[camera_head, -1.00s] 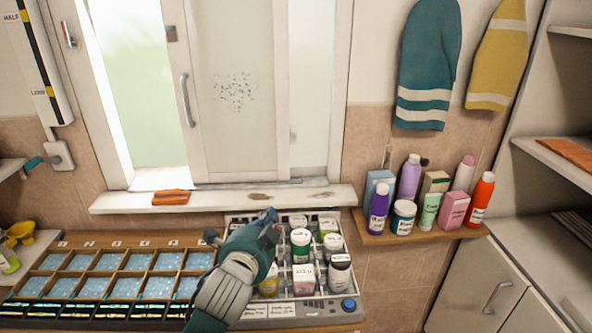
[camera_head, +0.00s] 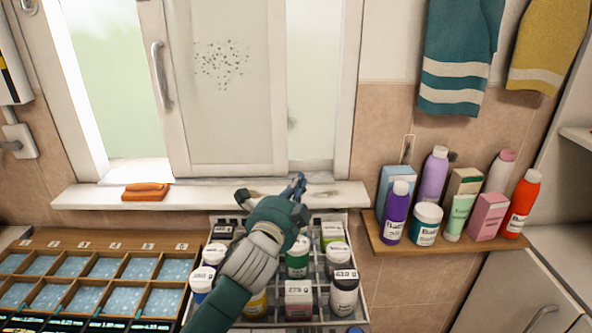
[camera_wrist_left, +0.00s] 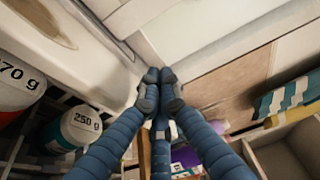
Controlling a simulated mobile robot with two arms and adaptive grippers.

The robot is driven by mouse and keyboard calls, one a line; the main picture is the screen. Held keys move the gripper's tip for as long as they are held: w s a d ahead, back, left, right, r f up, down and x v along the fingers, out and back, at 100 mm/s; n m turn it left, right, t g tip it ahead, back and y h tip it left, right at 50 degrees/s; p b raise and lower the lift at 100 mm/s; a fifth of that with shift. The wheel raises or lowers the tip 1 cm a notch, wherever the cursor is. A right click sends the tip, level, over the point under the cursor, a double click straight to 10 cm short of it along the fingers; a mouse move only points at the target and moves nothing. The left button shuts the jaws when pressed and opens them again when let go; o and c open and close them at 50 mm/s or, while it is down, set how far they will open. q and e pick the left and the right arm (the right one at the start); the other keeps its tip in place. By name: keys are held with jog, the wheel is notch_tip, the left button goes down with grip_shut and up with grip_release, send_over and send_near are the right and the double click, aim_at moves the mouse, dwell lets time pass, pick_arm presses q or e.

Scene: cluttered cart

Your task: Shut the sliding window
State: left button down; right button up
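The sliding window has a white-framed sliding panel (camera_head: 228,85) with a speckled patch, in front of the right part of the opening. A vertical grey handle (camera_head: 161,75) is on the panel's left edge. The left part of the opening (camera_head: 120,90) is uncovered, so the window stands open. My left gripper (camera_head: 298,184) is at the sill (camera_head: 90,197), below and right of the panel's lower right corner. In the left wrist view its blue fingers (camera_wrist_left: 160,75) have their tips together, with nothing seen between them. My right gripper is not in view.
An orange folded cloth (camera_head: 146,192) lies on the sill. A tray of jars (camera_head: 300,313) is under my left arm, beside a divided box (camera_head: 90,268). Bottles and boxes crowd a small shelf (camera_head: 445,245) at right. Towels (camera_head: 460,60) hang above it.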

pick_arm(q)
jog(key=w, duration=0.2)
jog(key=w+d+r, duration=0.1)
jog(key=shift+w+p, duration=0.15)
jog(key=shift+p, duration=0.2)
jog(key=x, duration=0.6)
jog(key=shift+d+f, duration=0.15)
jog(key=shift+f, duration=0.1)
jog(key=a+p, duration=0.2)
jog(key=a, duration=0.1)
jog(key=shift+a+r, duration=0.1)
jog(key=shift+a, duration=0.55)
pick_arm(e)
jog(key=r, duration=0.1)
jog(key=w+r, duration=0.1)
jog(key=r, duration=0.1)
pick_arm(q)
jog(key=shift+d, duration=0.1)
